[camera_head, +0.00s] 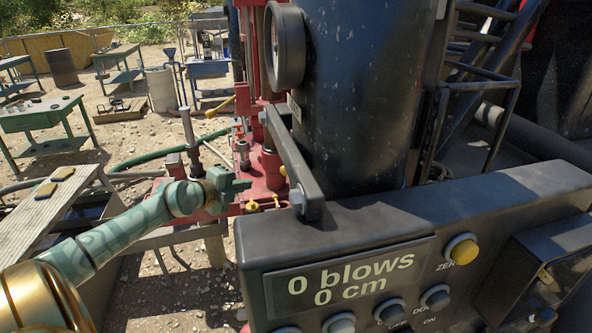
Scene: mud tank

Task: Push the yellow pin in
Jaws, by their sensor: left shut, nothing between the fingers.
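A small yellow piece (252,206), which looks like the yellow pin, sits low on the red machine base (262,180). It is too small to tell how far in it is. My left gripper (243,185) is green, shut and empty. In the picture its fingertips are just above and slightly left of the yellow piece, pointing right; I cannot tell whether they touch anything. My right gripper is not in view.
A dark control box (340,233) reading "0 blows 0 cm" fills the lower right, with a yellow button (462,249). A dark lever (293,163) and large black cylinder (368,110) stand right of the gripper. A plank (45,207) lies left.

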